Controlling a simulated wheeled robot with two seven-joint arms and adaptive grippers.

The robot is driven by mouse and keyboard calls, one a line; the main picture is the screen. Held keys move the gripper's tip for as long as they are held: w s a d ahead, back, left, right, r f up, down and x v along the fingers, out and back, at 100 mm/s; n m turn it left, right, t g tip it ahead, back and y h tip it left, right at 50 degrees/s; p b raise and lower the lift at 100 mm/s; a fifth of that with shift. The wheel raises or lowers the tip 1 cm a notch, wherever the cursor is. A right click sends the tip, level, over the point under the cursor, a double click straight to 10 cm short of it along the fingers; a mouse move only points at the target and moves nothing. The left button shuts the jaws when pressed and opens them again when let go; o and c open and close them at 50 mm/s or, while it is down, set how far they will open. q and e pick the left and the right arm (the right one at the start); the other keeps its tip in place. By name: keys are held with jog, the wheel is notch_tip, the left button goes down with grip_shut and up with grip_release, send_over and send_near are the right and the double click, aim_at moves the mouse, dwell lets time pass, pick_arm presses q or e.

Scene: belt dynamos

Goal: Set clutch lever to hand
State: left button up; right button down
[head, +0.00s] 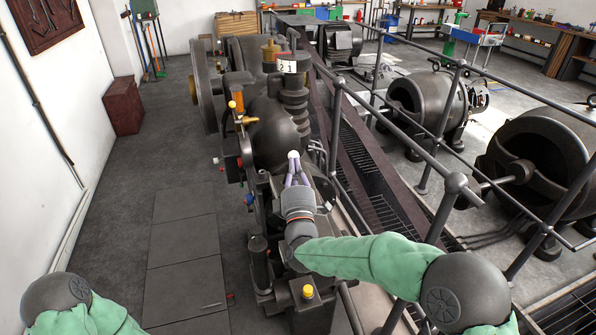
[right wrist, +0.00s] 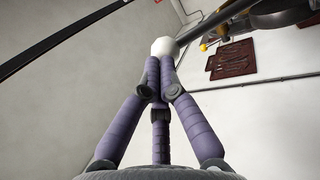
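The clutch lever ends in a white ball knob (head: 293,155), which sits above the dark machine in the head view. My right gripper (head: 293,165) reaches up to the knob, and its purple fingers are closed together right at it. In the right wrist view the fingertips (right wrist: 162,62) meet at the white knob (right wrist: 163,46), with a dark rod (right wrist: 205,28) running from it to the upper right. The fingers look shut on the knob. Only my left arm's green sleeve and dark joint show at the lower left; the left gripper is not in view.
The engine (head: 270,125) with its valves and gauges stands just ahead. A grey railing (head: 418,125) runs along the right, beside big round dynamos (head: 545,150). A dark red box (head: 123,106) stands at the left wall. The floor on the left is clear.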

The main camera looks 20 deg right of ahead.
jog(key=w+r+g+p, duration=0.3)
jog(key=w+p, duration=0.3)
jog(key=p, duration=0.6)
jog(key=w+r+n+g+y+p, duration=0.1)
jog(key=w+r+g+p, duration=0.2)
jog(key=w+p, duration=0.4)
jog(key=p, duration=0.5)
jog(key=shift+a+r, duration=0.15)
jog(key=shift+r, duration=0.1)
